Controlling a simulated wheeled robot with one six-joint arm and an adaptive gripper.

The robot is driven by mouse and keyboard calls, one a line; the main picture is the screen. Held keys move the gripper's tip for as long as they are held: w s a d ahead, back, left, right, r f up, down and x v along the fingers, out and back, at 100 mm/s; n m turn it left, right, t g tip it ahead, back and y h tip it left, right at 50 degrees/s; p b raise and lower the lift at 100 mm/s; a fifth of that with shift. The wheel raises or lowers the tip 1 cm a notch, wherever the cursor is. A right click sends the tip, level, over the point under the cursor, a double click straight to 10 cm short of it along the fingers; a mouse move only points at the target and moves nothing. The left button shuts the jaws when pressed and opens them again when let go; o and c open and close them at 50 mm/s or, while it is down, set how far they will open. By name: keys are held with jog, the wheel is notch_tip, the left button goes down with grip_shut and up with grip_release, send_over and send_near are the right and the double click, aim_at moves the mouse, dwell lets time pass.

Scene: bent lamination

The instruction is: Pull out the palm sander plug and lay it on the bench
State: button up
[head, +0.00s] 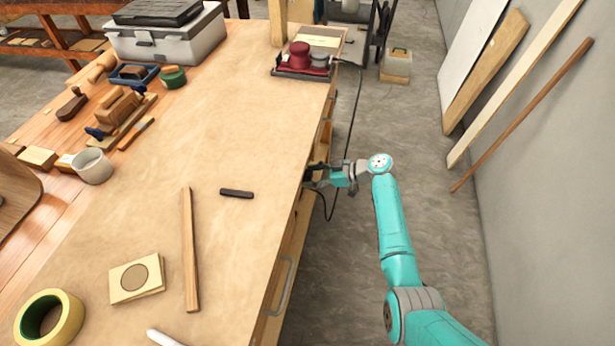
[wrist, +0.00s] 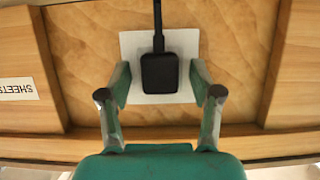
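The palm sander plug (wrist: 160,74) is a black block seated in a white socket plate (wrist: 130,50) on the wooden side of the bench, with its black cord leading up in the wrist view. My gripper (wrist: 160,86) is open, one finger on each side of the plug, with a visible gap on both sides. In the head view my gripper (head: 316,176) is at the bench's right side, and the plug is hidden there. The red palm sander (head: 299,56) sits on the far right of the bench (head: 235,130). Its black cord (head: 357,105) hangs down the bench side.
A short black bar (head: 237,194) and a wood strip (head: 189,250) lie on the benchtop near my gripper. A sanding block (head: 137,278) and yellow tape roll (head: 48,318) are nearer. The middle of the benchtop is clear. Boards lean on the right wall.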

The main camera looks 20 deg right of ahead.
grip_shut()
jog(key=shift+s+d, duration=0.1)
jog(key=shift+d, duration=0.1)
jog(key=shift+s+d, duration=0.45)
jog(key=shift+d, duration=0.35)
jog(key=shift+s+d, duration=0.5)
jog(key=shift+d, duration=0.35)
jog(key=shift+s+d, duration=0.45)
jog(key=shift+d, duration=0.35)
